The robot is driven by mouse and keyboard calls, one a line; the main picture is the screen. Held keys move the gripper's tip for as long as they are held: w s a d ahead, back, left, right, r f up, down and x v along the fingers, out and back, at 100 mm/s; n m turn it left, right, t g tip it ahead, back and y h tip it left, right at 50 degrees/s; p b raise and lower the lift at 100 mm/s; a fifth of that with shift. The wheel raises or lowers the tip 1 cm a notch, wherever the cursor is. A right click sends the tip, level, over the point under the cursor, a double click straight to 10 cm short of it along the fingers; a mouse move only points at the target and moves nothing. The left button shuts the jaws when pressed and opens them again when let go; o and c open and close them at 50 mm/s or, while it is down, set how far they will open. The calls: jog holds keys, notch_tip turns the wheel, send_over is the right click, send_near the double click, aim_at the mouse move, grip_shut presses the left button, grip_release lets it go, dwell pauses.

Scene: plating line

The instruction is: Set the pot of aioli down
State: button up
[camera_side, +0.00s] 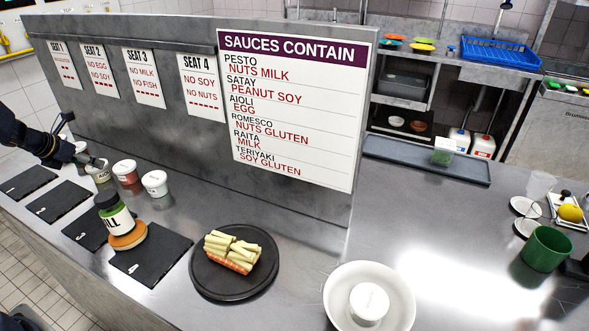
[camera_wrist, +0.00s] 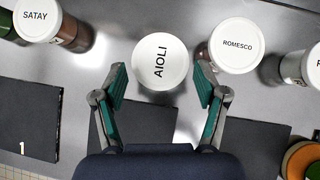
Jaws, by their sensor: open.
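The aioli pot (camera_wrist: 160,62) has a white lid lettered AIOLI. It stands on the steel counter in the row of pots. In the side view the aioli pot (camera_side: 99,174) is partly covered by my gripper (camera_side: 92,161). In the wrist view my gripper (camera_wrist: 161,80) is open, with a green-padded finger on each side of the pot's near part. Gaps show between the fingers and the lid; whether they touch the pot's body lower down is hidden.
The romesco pot (camera_wrist: 237,46) is close right of my right finger; the satay pot (camera_wrist: 55,22) is further left. Dark slates (camera_side: 150,254) lie along the counter's front. A green-labelled bottle (camera_side: 114,212) and a plate of sticks (camera_side: 234,286) stand nearby.

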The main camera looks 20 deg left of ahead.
jog(key=x, duration=0.6)
jog(key=shift+w, duration=0.15)
jog(key=c, duration=0.9)
